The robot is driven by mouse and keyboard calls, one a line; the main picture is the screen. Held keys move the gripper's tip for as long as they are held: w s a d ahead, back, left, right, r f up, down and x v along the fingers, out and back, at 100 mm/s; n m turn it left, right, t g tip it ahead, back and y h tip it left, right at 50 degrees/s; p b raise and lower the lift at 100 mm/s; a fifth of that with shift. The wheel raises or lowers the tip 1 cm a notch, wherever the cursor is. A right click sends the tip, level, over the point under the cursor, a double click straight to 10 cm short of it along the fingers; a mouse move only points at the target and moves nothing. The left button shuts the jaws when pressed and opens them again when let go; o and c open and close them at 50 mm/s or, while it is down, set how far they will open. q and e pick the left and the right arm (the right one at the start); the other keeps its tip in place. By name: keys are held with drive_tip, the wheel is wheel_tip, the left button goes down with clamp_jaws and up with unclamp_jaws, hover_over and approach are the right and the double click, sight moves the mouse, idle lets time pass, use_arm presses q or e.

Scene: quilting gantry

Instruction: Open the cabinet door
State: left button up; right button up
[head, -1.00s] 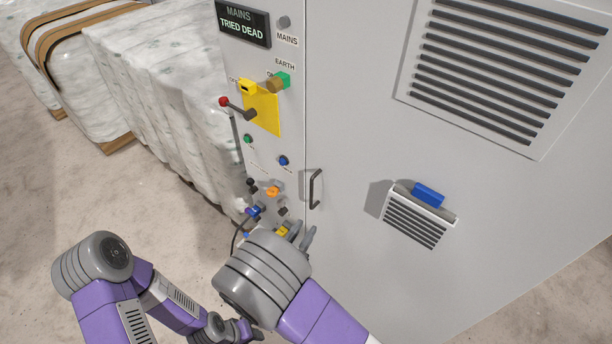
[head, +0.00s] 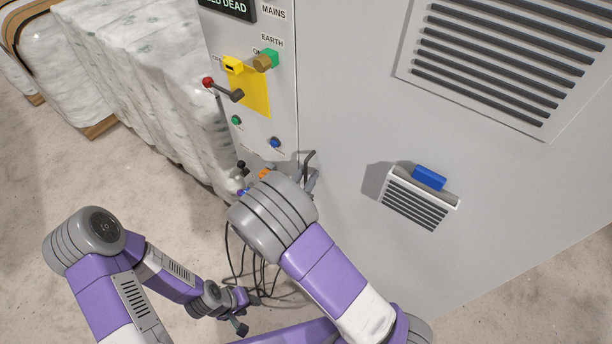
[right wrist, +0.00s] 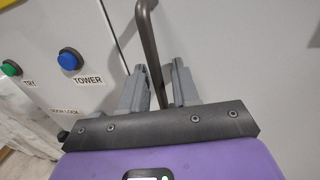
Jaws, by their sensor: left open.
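The grey cabinet door (head: 350,110) fills the right of the head view and looks closed against the control panel's edge. Its dark bar handle (head: 308,158) stands near the door's left edge. My right gripper (head: 308,182) is at the handle, partly hidden behind its own wrist. In the right wrist view the handle (right wrist: 149,35) passes between the two grey fingers (right wrist: 160,75), which are apart with a visible gap beside the bar. My left gripper (head: 242,312) is open and empty, low over the floor, away from the door.
The control panel left of the door has a red-tipped lever (head: 209,83), a green-and-brass knob (head: 265,60) and buttons. Black cables (head: 250,260) hang below it. White wrapped bales (head: 130,75) stand at the left. A vented box with a blue top (head: 428,180) sticks out from the door.

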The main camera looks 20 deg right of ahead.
drive_tip(key=shift+w, duration=0.1)
clamp_jaws()
